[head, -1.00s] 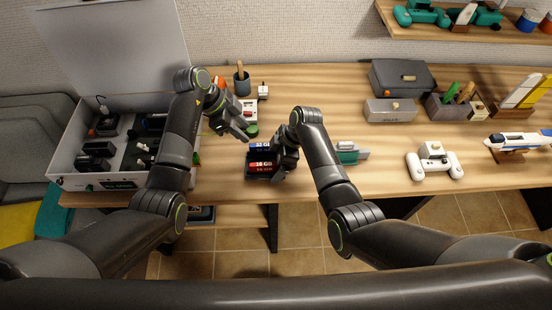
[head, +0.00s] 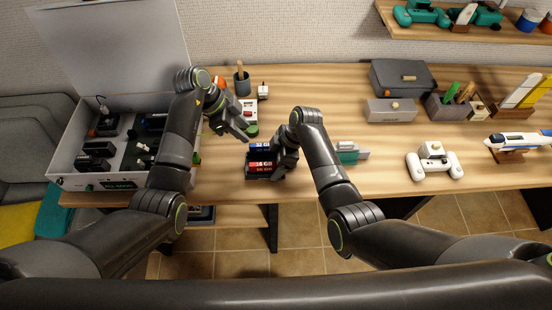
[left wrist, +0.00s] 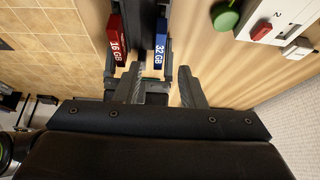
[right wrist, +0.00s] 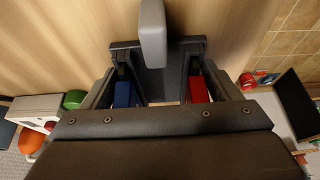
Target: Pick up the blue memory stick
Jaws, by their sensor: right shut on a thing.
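The blue memory stick, marked 32 GB (head: 261,148), stands in a black holder beside a red 16 GB stick (head: 261,163). In the left wrist view the blue stick (left wrist: 161,42) is right of the red one (left wrist: 117,42). In the right wrist view the blue stick (right wrist: 122,94) is on the left. My right gripper (head: 277,163) is at the holder's right side; its fingers straddle the holder and appear shut on it. My left gripper (head: 246,134) is open and empty, just above and left of the holder; its fingers (left wrist: 159,85) point toward it.
A white box with a green button (head: 251,130) is behind the holder. An open white case (head: 70,180) stands left. The table's front edge is close to the holder.

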